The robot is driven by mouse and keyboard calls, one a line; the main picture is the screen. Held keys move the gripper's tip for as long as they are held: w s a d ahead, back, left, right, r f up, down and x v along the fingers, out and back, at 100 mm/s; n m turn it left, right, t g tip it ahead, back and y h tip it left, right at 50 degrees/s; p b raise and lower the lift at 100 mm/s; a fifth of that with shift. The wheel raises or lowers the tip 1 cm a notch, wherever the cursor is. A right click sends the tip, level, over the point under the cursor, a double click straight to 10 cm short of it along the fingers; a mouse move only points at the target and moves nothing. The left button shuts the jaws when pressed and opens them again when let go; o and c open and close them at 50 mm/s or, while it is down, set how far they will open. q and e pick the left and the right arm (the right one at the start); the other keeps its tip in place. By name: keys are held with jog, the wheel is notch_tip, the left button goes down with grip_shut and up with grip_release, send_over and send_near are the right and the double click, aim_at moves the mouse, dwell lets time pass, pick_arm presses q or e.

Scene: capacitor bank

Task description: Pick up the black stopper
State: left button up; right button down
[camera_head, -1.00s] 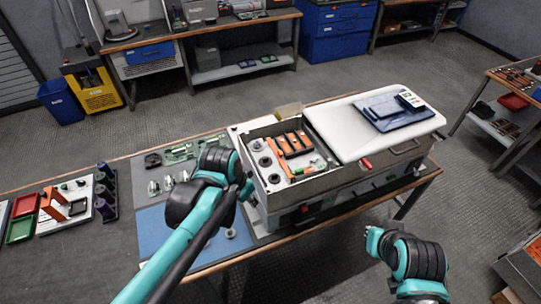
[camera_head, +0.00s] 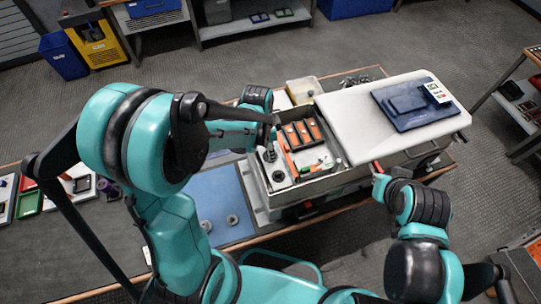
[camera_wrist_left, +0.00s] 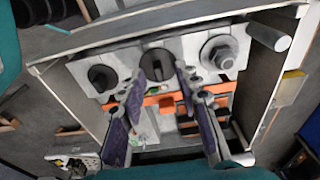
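A row of black round stoppers sits on the pale panel inside the open metal box. In the left wrist view the middle black stopper (camera_wrist_left: 157,64) shows between my two fingertips, with a slot on its top. One black stopper (camera_wrist_left: 102,78) is to its left, and a grey nut-like fitting (camera_wrist_left: 219,52) is to its right. My left gripper (camera_wrist_left: 159,77) is open; I cannot tell whether its tips touch the stopper. In the head view my left gripper (camera_head: 270,126) is over the box's left part, partly hidden by my arm. My right gripper (camera_head: 377,172) is near the box's front right, its fingers too small to read.
The metal box (camera_head: 291,197) has high walls close around the stoppers. Black-and-orange blocks (camera_head: 300,132) stand inside it. A white lid (camera_head: 352,128) with a blue tablet lies to the right. A blue mat (camera_head: 219,201) holds two small round parts.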

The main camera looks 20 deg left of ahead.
pick_arm(q)
jog(key=shift+f, duration=0.35)
jog(key=shift+s, duration=0.1)
grip_shut()
jog(key=shift+r, duration=0.1)
